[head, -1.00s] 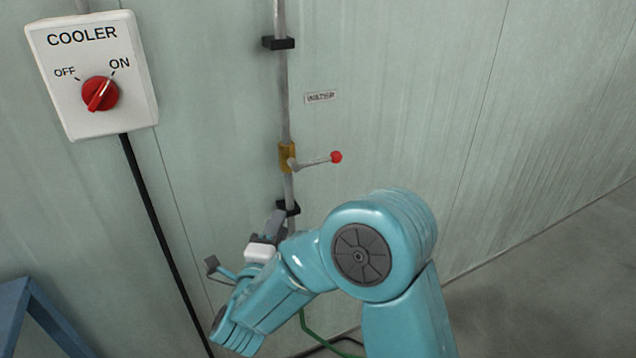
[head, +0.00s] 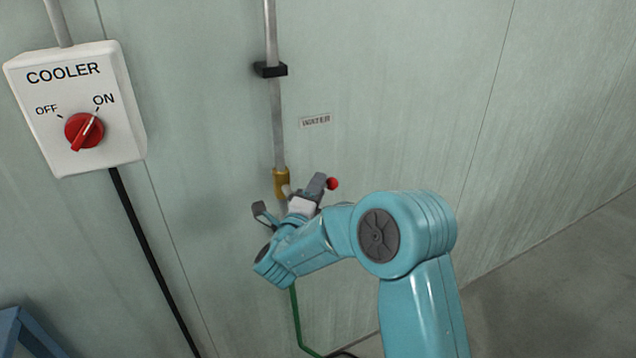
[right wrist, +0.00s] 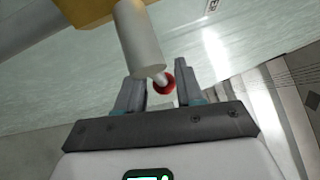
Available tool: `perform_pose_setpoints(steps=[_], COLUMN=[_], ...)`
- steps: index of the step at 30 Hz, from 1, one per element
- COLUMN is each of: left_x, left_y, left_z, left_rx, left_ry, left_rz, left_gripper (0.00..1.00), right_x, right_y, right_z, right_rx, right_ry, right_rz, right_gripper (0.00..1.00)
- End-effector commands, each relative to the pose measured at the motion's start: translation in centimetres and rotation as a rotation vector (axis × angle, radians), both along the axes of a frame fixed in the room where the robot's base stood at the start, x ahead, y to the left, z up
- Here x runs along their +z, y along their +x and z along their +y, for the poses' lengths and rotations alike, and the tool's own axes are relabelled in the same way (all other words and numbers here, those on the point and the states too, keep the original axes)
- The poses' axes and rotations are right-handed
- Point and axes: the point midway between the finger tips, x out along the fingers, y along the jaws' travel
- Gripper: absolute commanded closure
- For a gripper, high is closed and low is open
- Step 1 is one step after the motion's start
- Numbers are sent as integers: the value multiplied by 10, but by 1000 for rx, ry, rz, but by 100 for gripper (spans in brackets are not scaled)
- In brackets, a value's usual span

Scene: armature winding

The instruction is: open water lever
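The water lever's red ball (head: 333,183) shows just right of my right gripper (head: 289,194) in the head view; most of its grey rod is hidden behind the gripper. The brass valve body (head: 281,184) sits on the vertical pipe, just above and left of the gripper. In the right wrist view, my right gripper (right wrist: 160,72) is open. The grey lever rod (right wrist: 138,38) and red ball (right wrist: 163,83) appear in the gap between its fingers. Whether a finger touches the lever I cannot tell. My left gripper is in neither view.
A WATER label (head: 315,121) is on the pale green wall right of the pipe (head: 273,110). A cooler switch box (head: 75,110) hangs at the left, its red knob (head: 84,130) pointing to ON. A green hose (head: 296,318) runs below. A blue frame (head: 22,335) stands lower left.

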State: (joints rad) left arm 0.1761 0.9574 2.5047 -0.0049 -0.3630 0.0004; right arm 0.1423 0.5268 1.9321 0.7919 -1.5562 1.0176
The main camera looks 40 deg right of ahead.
Motion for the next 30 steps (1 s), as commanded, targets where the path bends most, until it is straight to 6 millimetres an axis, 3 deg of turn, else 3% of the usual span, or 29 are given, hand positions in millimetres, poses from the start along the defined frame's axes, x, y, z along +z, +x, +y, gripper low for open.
perform_pose_setpoints(steps=[10, 14, 23, 30], left_x=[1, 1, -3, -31], left_y=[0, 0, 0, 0], left_z=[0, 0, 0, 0], left_rx=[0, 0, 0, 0], left_ry=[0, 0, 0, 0], left_rz=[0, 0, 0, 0], left_gripper=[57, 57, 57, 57], right_x=[0, 0, -1, -2], right_y=[4, 4, 4, 3], right_z=[-8, -9, -9, -9], right_rx=[0, -1, -4, -6], right_ry=[0, 0, -8, -91], right_rz=[1, 1, 4, 28], right_gripper=[63, 100, 100, 100])
